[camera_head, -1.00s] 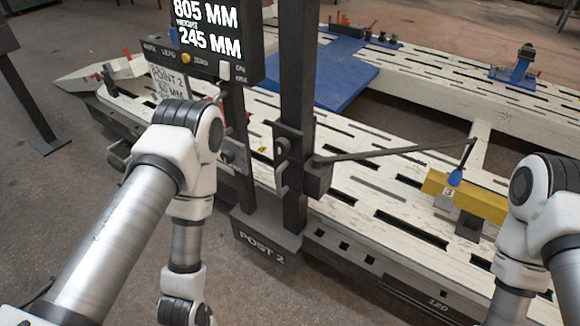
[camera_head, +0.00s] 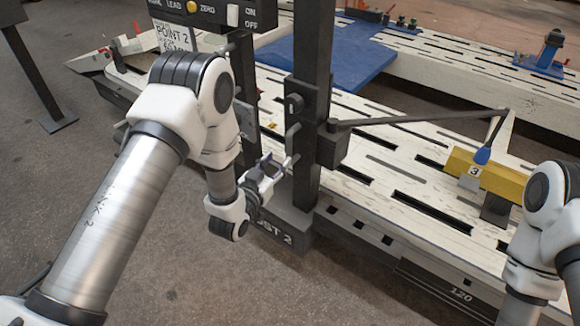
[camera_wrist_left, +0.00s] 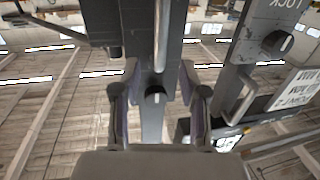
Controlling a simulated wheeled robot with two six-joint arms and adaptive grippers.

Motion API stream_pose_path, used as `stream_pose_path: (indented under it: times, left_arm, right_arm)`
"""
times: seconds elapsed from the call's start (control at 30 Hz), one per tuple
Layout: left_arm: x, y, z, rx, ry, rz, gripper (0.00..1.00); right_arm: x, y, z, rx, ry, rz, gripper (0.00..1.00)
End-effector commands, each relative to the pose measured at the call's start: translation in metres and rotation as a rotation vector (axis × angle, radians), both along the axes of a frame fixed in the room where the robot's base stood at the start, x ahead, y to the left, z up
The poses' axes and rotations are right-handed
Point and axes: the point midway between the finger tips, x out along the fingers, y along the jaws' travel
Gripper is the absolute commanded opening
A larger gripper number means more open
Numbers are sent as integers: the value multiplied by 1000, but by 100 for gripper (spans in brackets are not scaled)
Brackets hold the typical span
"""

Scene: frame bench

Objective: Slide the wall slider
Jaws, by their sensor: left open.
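A dark slider carriage (camera_head: 322,145) with a round knob and a grey bar handle (camera_head: 291,140) sits on the upright black post (camera_head: 314,60) at Post 2. My left gripper (camera_head: 278,164) is just left of and slightly below this handle, open and pointing toward the post. In the left wrist view its two fingers (camera_wrist_left: 158,104) stand apart with a dark post and knob seen between them, and a bar handle (camera_wrist_left: 162,35) above. I cannot tell whether a finger touches the handle. My right gripper is out of view.
A thin arm (camera_head: 425,119) with a blue-tipped pointer reaches from the carriage to a yellow block (camera_head: 485,175). A second column with a display box (camera_head: 210,12) and label stands left. White slotted bench (camera_head: 400,205) and blue plate (camera_head: 340,60) lie behind. My right arm is at the right edge.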

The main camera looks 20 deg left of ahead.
Motion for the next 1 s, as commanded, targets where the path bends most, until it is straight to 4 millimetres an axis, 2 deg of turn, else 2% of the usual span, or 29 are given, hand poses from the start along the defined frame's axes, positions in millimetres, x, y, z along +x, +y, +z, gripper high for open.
stream_pose_path:
  times: [0.03,0.07,0.27,0.5,0.6,0.87,0.9,0.97,1.0]
  left_arm:
    - [5,-1,-10,1,-21,-1,43]
    - [6,-1,-8,1,-26,-1,43]
    - [21,-3,1,3,-36,-2,43]
    - [66,-10,-1,2,-33,-1,43]
    - [78,-12,-1,1,-31,0,43]
    - [84,-12,-1,1,-28,0,43]
    - [84,-12,-1,2,-29,0,40]
    - [84,-12,-1,2,-29,0,19]
    - [84,-12,-1,2,-29,0,4]
  right_arm:
    - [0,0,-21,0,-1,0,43]
    - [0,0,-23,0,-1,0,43]
    - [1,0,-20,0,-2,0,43]
    - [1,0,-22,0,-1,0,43]
    - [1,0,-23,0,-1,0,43]
    - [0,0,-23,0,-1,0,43]
    - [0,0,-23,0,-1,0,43]
    - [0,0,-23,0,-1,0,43]
    - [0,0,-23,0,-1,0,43]
